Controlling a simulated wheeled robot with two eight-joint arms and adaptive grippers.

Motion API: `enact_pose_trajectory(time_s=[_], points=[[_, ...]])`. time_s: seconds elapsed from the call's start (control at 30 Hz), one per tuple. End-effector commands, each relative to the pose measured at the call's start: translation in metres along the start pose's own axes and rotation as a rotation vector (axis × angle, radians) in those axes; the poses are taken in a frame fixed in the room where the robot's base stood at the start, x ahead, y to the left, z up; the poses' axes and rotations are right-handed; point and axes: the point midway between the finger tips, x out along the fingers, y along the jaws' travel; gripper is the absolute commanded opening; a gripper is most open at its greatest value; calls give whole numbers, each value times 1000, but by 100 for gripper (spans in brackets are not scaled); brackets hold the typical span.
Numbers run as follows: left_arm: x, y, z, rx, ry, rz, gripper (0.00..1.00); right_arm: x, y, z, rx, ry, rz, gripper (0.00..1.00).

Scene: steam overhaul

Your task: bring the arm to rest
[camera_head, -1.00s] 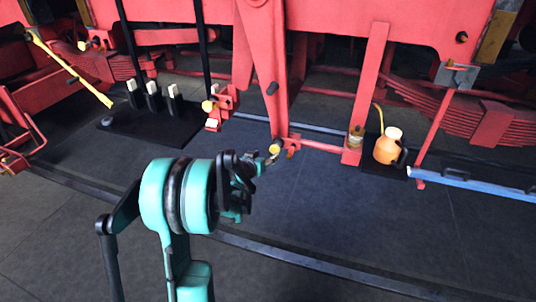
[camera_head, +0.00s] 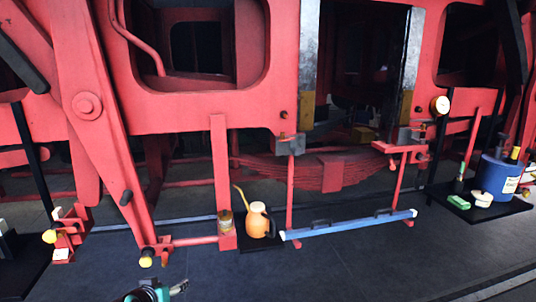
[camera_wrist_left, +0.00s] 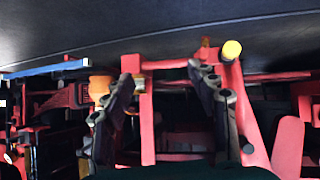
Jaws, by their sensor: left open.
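My left gripper (camera_head: 165,290) shows only in part at the bottom edge of the head view, dark with a bit of teal. In the left wrist view its two dark fingers (camera_wrist_left: 160,75) stand well apart with nothing between them. The wrist picture is upside down. A yellow-ended pin (camera_head: 146,258) on the red linkage lies just beyond the gripper, apart from it; it also shows in the wrist view (camera_wrist_left: 231,50). My right gripper is in neither view.
The red locomotive frame (camera_head: 200,112) fills the back. A blue drum (camera_head: 497,180) stands far right. The front floor is clear.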

Motion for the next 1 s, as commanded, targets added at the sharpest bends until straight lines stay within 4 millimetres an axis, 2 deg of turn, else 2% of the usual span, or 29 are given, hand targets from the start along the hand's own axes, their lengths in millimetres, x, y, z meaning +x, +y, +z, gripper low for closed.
enact_pose_trajectory(time_s=[0.03,0.2,0.3,0.43,0.5,0.63,1.0], points=[[-19,20,14,19,-37,12,58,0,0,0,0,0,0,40],[-76,62,64,70,-158,20,58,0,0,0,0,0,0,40],[-106,76,98,100,-221,11,58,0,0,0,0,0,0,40],[-135,82,134,131,-282,-8,58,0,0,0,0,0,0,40],[-145,82,148,142,-304,-19,58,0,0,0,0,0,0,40],[-155,82,163,154,-325,-32,58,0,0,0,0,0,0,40],[-157,81,165,155,-329,-35,58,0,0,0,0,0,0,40]])
